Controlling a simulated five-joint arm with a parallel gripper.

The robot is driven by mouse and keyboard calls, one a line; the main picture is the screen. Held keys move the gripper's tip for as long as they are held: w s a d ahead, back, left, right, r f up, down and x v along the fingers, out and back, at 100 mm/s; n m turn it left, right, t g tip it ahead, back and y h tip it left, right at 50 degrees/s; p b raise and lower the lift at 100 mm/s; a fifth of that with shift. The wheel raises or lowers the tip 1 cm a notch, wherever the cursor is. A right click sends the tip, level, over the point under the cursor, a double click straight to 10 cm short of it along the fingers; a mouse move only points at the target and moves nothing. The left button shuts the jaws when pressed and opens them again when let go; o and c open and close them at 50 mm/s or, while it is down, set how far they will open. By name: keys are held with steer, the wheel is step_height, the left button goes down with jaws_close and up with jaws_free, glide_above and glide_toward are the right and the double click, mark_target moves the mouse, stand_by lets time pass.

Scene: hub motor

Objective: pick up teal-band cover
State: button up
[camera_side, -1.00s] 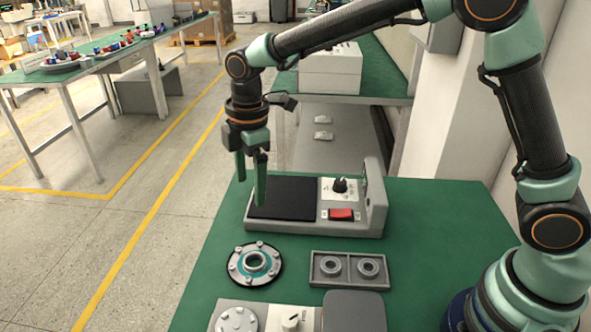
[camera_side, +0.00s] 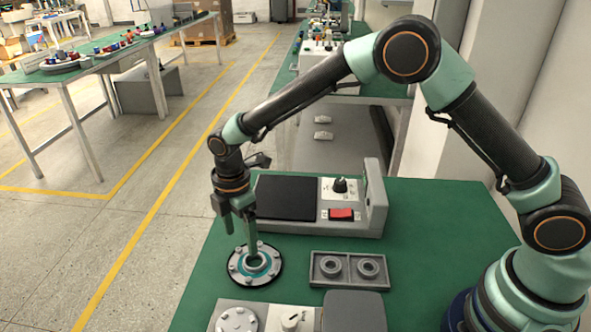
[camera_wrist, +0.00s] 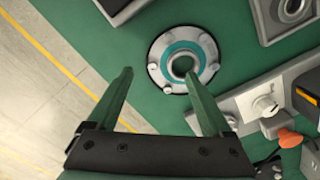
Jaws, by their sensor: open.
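The teal-band cover (camera_side: 256,266) is a round grey disc with a dark rim, a teal ring, several bolts around it and a raised centre ring. It lies flat on the green table. It also shows in the wrist view (camera_wrist: 183,60), beyond the fingertips. My gripper (camera_side: 238,240) is open and empty, pointing down just above the cover's back left part. In the wrist view my gripper (camera_wrist: 158,80) has its two green fingers spread, with the cover above and right of the gap between them. The fingers hide a small part of the cover in the side view.
A grey tray with two rings (camera_side: 348,269) lies right of the cover. A grey unit with a black pad and red switch (camera_side: 341,215) stands behind. A grey fixture with a knob (camera_side: 292,318) is in front. Green table (camera_side: 215,290) is bare at left.

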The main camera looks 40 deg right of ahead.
mark_target(244, 255)
steer(key=shift+f, duration=2)
jaws_close()
steer(key=shift+r, duration=0.15)
